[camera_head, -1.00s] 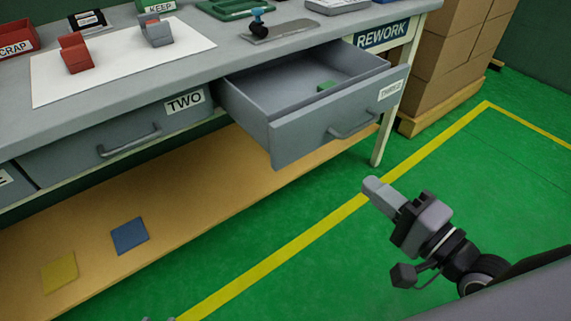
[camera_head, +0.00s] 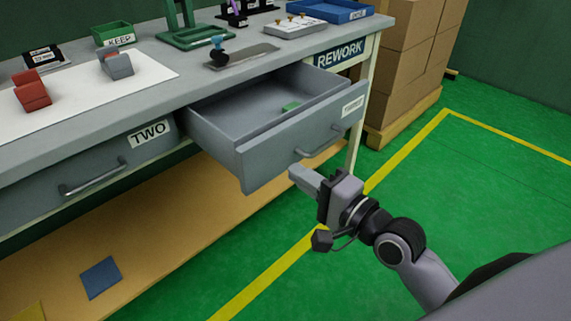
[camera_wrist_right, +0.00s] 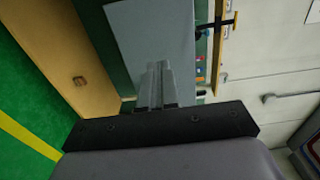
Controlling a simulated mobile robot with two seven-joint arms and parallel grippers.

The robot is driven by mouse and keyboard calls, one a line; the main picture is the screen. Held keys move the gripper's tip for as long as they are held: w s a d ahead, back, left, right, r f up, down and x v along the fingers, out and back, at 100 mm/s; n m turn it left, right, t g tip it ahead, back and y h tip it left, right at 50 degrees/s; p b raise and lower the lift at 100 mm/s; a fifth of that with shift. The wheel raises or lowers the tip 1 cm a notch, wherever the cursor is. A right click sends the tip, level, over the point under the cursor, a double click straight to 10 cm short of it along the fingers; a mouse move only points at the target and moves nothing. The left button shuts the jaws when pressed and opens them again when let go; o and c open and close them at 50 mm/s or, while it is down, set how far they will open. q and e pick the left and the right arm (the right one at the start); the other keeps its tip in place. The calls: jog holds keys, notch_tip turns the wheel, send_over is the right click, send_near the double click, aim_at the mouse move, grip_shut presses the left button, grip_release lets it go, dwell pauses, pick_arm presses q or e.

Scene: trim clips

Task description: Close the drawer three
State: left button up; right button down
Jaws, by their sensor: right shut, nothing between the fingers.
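Drawer three (camera_head: 262,160) is a grey drawer pulled out from the workbench at its right end. Its front carries a label and a bar handle (camera_head: 318,143), and a small green piece (camera_head: 291,107) lies inside. My right gripper (camera_head: 298,175) is shut and empty, with its tips just in front of the lower part of the drawer front, below and left of the handle. In the right wrist view the shut fingers (camera_wrist_right: 158,72) point at the grey drawer front (camera_wrist_right: 150,32); whether they touch cannot be told. My left gripper is not in view.
Drawer two (camera_head: 95,178) is shut, left of drawer three. The bench top (camera_head: 185,85) holds red and grey blocks, a green KEEP bin (camera_head: 113,34) and fixtures. Cardboard boxes (camera_head: 415,50) stand on a pallet at right. Green floor in front is clear.

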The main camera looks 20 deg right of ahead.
aim_at(274, 157)
jog(key=shift+x, duration=2.15)
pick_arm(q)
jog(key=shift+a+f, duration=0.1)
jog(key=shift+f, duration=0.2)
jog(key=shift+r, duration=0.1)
pick_arm(e)
jog(key=shift+w, duration=0.1)
